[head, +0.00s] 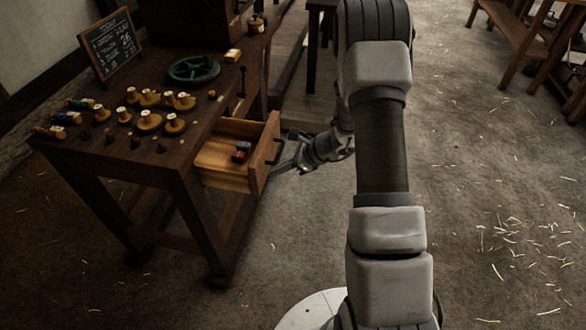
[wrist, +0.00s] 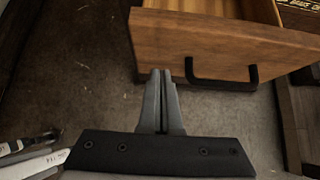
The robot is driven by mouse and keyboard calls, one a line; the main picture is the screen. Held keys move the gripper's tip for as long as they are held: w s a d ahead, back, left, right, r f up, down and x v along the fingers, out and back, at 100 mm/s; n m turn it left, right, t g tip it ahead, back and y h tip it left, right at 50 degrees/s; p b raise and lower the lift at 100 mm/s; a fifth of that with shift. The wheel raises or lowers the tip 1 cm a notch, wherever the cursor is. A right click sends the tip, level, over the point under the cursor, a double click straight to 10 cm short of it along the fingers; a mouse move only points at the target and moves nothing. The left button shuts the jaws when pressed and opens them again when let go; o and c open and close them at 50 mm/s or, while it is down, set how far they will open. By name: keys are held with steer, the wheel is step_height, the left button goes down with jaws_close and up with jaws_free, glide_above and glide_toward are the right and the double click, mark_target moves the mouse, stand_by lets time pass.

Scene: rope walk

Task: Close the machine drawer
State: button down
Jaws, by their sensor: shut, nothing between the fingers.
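The machine drawer (head: 228,167) stands open, pulled out to the right from the dark wooden table. A few small dark and red items (head: 241,151) lie inside it. Its front panel (wrist: 170,47) fills the upper part of the wrist view, with a black bar handle (wrist: 222,86) on it. My gripper (head: 275,170) is at the drawer's front, on the outer side near the handle. In the wrist view my gripper's fingers (wrist: 161,75) are shut and empty, just left of the handle. I cannot tell whether the fingertips touch the panel.
The table top (head: 150,183) holds several wooden spools (head: 149,122), a green wheel (head: 194,69) and a small chalkboard (head: 110,43). Wooden trestles (head: 515,45) stand at the far right. The floor (head: 480,190) on the right is open, with scattered straw.

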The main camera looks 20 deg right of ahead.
steer(key=shift+w+a, duration=0.45)
steer(key=shift+a, duration=0.4)
steer(key=shift+a, duration=0.1)
steer(key=w+a, duration=0.3)
steer(key=a, duration=0.2)
steer(key=w+a, duration=0.3)
steer(key=a, duration=0.2)
steer(key=w+a+b, duration=0.1)
steer(key=w+a, duration=0.2)
steer(key=a, duration=0.2)
steer(key=shift+w+a, duration=0.1)
steer(key=shift+a, duration=0.3)
steer(key=shift+w+a, duration=0.1)
steer(key=shift+a, duration=0.15)
steer(key=shift+a+r, duration=0.1)
steer(key=shift+r, duration=0.05)
